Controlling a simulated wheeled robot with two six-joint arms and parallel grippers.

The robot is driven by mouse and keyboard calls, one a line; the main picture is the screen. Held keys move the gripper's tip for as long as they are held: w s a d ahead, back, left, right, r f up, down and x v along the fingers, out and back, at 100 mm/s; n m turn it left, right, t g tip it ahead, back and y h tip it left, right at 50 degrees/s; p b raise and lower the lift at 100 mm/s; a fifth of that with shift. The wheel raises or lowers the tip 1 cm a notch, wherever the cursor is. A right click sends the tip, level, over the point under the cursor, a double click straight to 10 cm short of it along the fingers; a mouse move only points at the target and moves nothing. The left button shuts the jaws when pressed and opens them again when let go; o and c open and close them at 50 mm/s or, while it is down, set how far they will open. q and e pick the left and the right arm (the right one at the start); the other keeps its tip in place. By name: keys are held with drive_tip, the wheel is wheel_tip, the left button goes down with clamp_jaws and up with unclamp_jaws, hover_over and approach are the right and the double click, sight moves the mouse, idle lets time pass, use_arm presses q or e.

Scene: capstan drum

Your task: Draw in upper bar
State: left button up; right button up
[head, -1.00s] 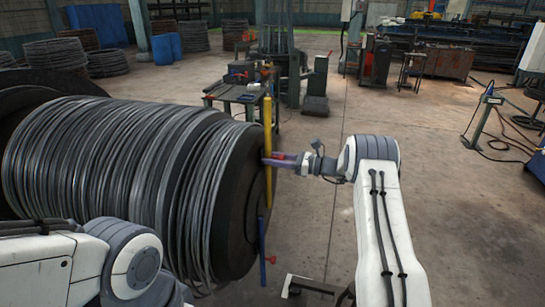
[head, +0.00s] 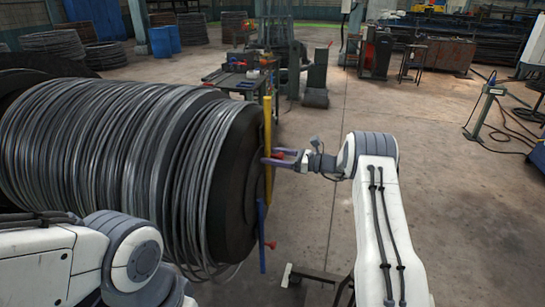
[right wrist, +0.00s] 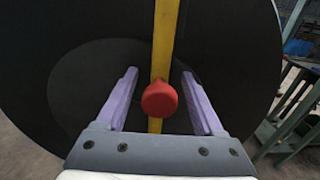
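The upper bar is yellow (head: 267,105) and stands nearly upright against the dark end face of the wire drum (head: 110,150). A red knob (right wrist: 160,98) sticks out from the bar near its lower part. My right gripper (right wrist: 159,73) is open in the right wrist view, with one purple finger on each side of the knob and a gap on both sides. In the head view, my right gripper (head: 273,157) is at the drum's right end. A blue lower bar (head: 262,235) with its own red knob (head: 271,245) is below. My left arm shows; its gripper is out of view.
A green workbench (head: 240,82) with tools stands behind the drum. A dark low frame (head: 312,277) is on the floor below my right arm. A stand with cables (head: 487,105) is at the right. The floor between is mostly clear.

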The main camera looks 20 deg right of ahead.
sight(283, 156)
drive_tip(key=b+v, duration=0.3)
drive_tip(key=v, duration=0.7)
drive_tip(key=shift+s+d+b, duration=0.2)
drive_tip(key=shift+b, duration=0.2)
drive_tip(key=p+v, duration=0.1)
drive_tip(key=v, duration=0.2)
drive_tip(key=shift+r+p, duration=0.3)
drive_tip(key=shift+p, duration=0.1)
drive_tip(key=p+x, duration=0.3)
drive_tip(key=x, duration=0.6)
drive_tip(key=shift+w+a, duration=0.2)
drive_tip(key=shift+a, duration=0.1)
drive_tip(key=shift+w+a+f+p, duration=0.15)
drive_tip(key=shift+w+a+p, duration=0.1)
drive_tip(key=shift+a+p, duration=0.1)
